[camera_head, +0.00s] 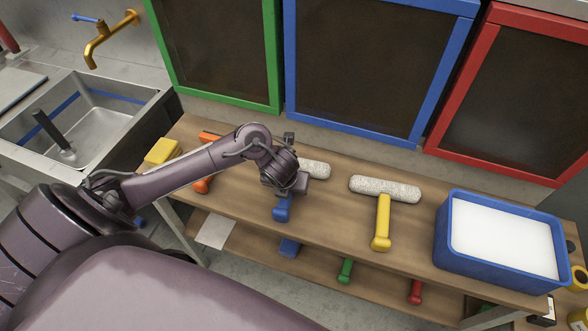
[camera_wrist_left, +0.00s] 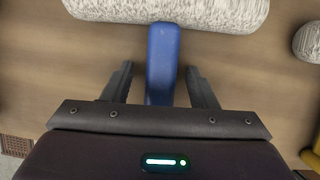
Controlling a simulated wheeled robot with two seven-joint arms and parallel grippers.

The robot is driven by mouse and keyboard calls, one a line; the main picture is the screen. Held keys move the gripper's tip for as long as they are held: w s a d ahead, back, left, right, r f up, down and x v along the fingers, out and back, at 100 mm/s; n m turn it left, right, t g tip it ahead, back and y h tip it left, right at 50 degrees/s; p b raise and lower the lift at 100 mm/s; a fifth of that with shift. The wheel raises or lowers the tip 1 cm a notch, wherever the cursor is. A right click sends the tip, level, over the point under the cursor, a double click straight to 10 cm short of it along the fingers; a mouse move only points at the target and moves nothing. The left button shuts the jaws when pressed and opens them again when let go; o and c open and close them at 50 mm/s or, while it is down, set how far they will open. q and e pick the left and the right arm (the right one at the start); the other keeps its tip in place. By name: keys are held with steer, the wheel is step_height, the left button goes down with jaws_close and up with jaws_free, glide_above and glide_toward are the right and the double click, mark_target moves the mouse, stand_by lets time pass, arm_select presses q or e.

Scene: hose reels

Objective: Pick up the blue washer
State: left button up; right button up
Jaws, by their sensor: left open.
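The blue washer (camera_head: 282,209) lies on the wooden bench, with a blue handle and a fluffy white-grey roller head. Part of it is hidden by my left arm in the head view. In the left wrist view its handle (camera_wrist_left: 162,52) runs down between the jaws, and its roller head is at the top edge. My left gripper (camera_wrist_left: 158,72) is open, with one finger on each side of the handle and a visible gap on both sides. In the head view the left gripper (camera_head: 284,188) is over the handle. My right gripper is not in view.
A yellow-handled washer (camera_head: 382,224) lies to the right, then a blue tub (camera_head: 455,255) with white contents. An orange-handled washer (camera_head: 203,185) and yellow sponge (camera_head: 162,150) lie left. Framed dark panels (camera_head: 370,60) stand behind. A lower shelf holds green and red handles.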

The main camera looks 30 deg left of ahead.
arm_select(q)
steer(key=c, duration=1.1)
steer(key=shift+r, duration=0.1)
steer(key=shift+r+p, duration=0.25)
steer(key=shift+p, duration=0.05)
step_height(320, 180, up, 20)
steer(key=p, duration=1.1)
steer(key=shift+f+p, duration=0.1)
steer(key=shift+p, duration=0.25)
